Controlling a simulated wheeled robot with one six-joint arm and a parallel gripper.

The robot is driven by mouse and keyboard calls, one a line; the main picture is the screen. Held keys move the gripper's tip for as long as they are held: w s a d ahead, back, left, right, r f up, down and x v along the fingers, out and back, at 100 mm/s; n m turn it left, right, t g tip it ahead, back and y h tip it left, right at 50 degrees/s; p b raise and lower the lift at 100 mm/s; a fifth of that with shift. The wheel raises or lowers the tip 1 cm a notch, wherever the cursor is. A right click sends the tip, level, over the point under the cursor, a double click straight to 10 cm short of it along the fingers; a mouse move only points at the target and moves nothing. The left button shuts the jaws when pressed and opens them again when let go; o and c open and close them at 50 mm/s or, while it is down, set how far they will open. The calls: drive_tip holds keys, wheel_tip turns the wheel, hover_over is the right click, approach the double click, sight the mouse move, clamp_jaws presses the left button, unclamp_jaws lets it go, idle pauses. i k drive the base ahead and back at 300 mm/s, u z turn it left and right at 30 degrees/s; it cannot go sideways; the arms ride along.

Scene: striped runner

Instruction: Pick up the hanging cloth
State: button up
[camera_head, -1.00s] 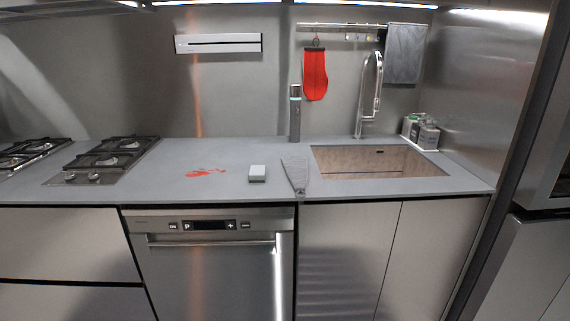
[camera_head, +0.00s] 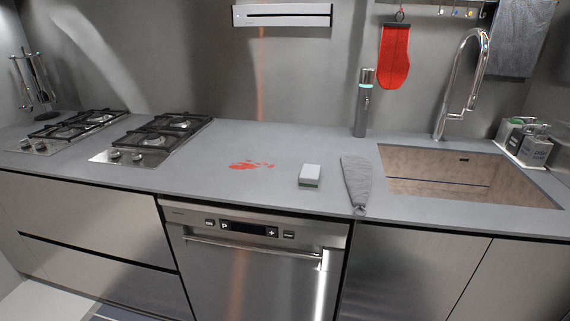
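A grey cloth (camera_head: 522,40) hangs from the wall rail at the upper right, behind and to the right of the tap; its top is cut off by the frame edge. A red mitt (camera_head: 394,56) hangs from a hook on the same rail, further left. A grey, tapered, cloth-like piece (camera_head: 356,183) lies on the counter left of the sink, its narrow end at the front edge. My gripper is not in view.
The counter (camera_head: 225,205) holds a red stain (camera_head: 250,165), a small white-topped block (camera_head: 310,175), a dark cylinder (camera_head: 363,105) and gas hobs (camera_head: 150,138). The sink (camera_head: 450,172), tall tap (camera_head: 447,105) and caddy of containers (camera_head: 525,142) stand below the cloth. A dishwasher (camera_head: 250,265) is in front.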

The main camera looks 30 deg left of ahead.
sight(357, 169)
drive_tip(key=u, duration=0.9)
drive_tip(key=i, duration=1.2)
drive_tip(key=u, duration=0.65)
